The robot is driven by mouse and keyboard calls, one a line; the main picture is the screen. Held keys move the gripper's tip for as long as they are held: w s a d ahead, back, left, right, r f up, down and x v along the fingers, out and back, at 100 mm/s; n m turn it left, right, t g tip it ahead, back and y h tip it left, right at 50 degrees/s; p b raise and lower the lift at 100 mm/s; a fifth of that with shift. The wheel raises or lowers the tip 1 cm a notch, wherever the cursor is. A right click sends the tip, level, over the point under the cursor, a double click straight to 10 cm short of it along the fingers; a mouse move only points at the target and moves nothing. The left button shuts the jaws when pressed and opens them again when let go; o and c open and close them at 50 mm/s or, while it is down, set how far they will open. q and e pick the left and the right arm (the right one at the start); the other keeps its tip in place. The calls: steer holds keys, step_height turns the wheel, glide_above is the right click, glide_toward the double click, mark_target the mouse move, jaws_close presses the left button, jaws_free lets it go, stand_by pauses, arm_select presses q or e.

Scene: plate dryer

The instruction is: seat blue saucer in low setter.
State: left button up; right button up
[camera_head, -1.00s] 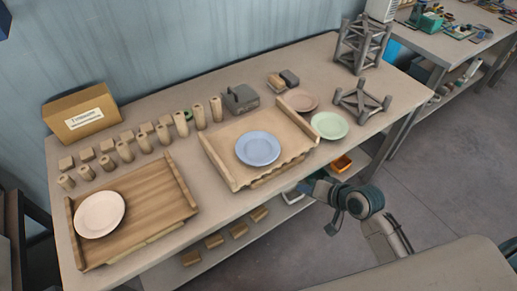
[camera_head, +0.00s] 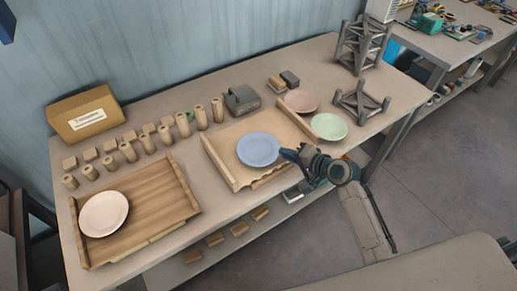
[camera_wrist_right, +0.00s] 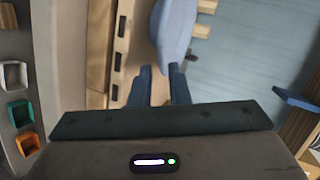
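The blue saucer (camera_head: 258,149) lies on the right wooden tray (camera_head: 218,157). My right gripper (camera_head: 287,153) is at the saucer's right front edge. In the right wrist view its two fingers (camera_wrist_right: 161,85) are apart, with the saucer (camera_wrist_right: 172,30) just beyond the fingertips; I cannot tell whether they touch it. A low dark grey rack (camera_head: 361,101), which looks like the low setter, stands empty at the bench's right end. My left gripper is not in view.
A taller grey rack (camera_head: 362,45) stands behind the low one. A green saucer (camera_head: 329,126) and a pinkish saucer (camera_head: 300,101) lie between tray and low rack. A pale plate (camera_head: 103,214) is on the left tray. Several wooden cylinders (camera_head: 148,144) stand behind.

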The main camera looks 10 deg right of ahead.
mark_target(258, 151)
steer(key=p+x, duration=0.1)
steer(key=x, duration=0.3)
steer(key=shift+w, duration=0.15)
steer(key=shift+c, duration=0.5)
jaws_close()
steer(key=shift+r, duration=0.15)
